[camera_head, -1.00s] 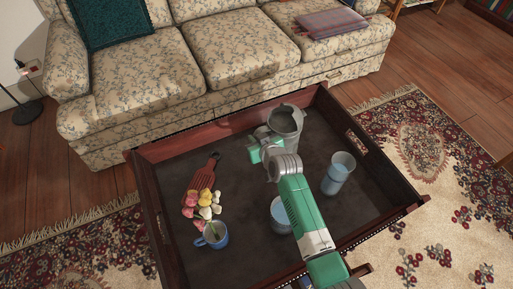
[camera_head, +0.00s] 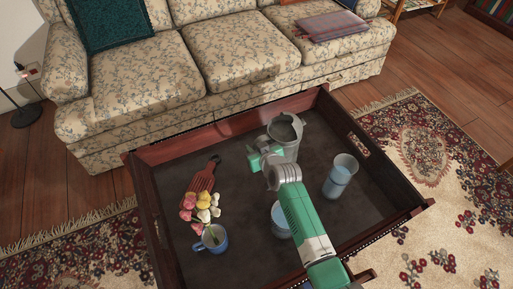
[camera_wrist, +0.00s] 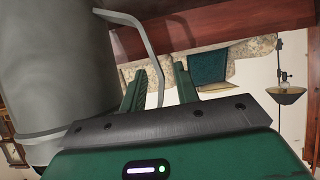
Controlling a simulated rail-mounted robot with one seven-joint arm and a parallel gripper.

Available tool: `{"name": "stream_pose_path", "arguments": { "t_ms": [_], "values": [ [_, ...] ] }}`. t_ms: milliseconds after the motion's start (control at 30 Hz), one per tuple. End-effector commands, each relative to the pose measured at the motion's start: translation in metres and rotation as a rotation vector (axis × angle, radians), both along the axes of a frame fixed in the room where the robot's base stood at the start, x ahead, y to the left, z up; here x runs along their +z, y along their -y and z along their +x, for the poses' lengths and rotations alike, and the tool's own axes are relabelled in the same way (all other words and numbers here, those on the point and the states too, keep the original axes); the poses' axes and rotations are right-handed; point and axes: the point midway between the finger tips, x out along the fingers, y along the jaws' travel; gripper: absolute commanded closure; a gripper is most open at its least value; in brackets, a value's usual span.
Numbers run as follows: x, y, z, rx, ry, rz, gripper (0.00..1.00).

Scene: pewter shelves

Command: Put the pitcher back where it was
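A grey metal pitcher (camera_head: 289,150) is at the back of the dark wooden tray table (camera_head: 325,215), right of its middle, and looks upright. Its lower part is partly hidden by my arm in the head view. My gripper (camera_head: 256,156) is at the pitcher's left side. In the wrist view the pitcher's body (camera_wrist: 60,70) fills the left, and its thin handle (camera_wrist: 150,50) passes between my two fingers (camera_wrist: 160,88). The fingers are apart, with gaps beside the handle.
A glass of blue liquid (camera_head: 339,178) stands right of the pitcher. A blue cup (camera_head: 281,220) is partly behind my arm. A blue mug (camera_head: 212,239), several flowers (camera_head: 203,205) and a reddish-brown slotted utensil (camera_head: 202,180) are at left. A sofa (camera_head: 235,60) stands behind the raised tray rim.

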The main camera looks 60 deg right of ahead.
Motion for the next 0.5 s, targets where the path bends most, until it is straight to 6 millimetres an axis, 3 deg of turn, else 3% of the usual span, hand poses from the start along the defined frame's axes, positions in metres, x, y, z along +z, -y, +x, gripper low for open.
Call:
{"name": "stream_pose_path", "arguments": {
  "t_ms": [133,500],
  "values": [
    [0.014,-0.008,-0.010,-0.002,0.002,0.003,0.69],
    [0.055,-0.053,-0.073,-0.001,0.001,0.001,0.69]
  ]
}}
